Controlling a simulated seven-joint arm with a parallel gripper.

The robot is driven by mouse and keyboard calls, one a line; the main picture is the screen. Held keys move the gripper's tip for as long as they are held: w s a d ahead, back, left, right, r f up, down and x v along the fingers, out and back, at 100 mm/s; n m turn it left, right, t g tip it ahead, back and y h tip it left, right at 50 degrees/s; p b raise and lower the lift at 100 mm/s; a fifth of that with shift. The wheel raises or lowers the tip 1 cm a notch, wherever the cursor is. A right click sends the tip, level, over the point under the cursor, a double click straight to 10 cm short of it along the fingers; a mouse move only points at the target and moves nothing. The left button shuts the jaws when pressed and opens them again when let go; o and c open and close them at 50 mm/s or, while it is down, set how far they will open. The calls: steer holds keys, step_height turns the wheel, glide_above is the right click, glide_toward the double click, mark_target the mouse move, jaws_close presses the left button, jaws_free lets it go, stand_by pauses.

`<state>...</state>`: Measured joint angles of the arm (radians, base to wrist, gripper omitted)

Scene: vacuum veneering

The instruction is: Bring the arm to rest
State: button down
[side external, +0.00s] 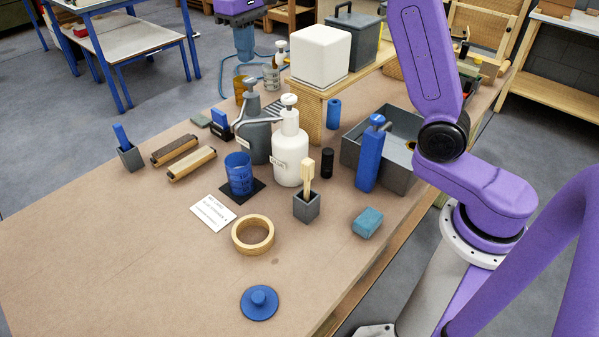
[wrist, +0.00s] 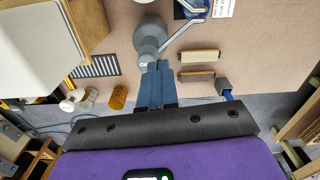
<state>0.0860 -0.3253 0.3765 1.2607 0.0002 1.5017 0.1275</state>
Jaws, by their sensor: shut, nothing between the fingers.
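My gripper (side external: 245,55) is at the top of the side view, raised at the far side of the workbench (side external: 100,240). Its two blue-grey fingers (wrist: 157,68) are together in the wrist view, with nothing between them. In the side view the grey bottle (side external: 255,135) stands on the bench, below and nearer than the gripper. I cannot tell the exact gap, but nothing appears gripped.
A white block (side external: 320,55) sits on a wooden stand right of my gripper. A grey bin (side external: 400,178) is at right. The bench's left front is clear.

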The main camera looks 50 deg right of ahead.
steer(key=s+a+f+n, duration=0.2)
steer(key=s+f+n, duration=0.1)
steer(key=s, duration=0.6)
steer(key=s+a+f+n, duration=0.2)
steer(key=s+n, duration=0.1)
steer(key=s, duration=0.6)
steer(key=s+d+f+n, duration=0.2)
steer(key=s+d+f, duration=0.1)
steer(key=s, duration=0.6)
steer(key=s+d+f+n, duration=0.3)
steer(key=s+d+f, duration=0.1)
steer(key=s, duration=0.5)
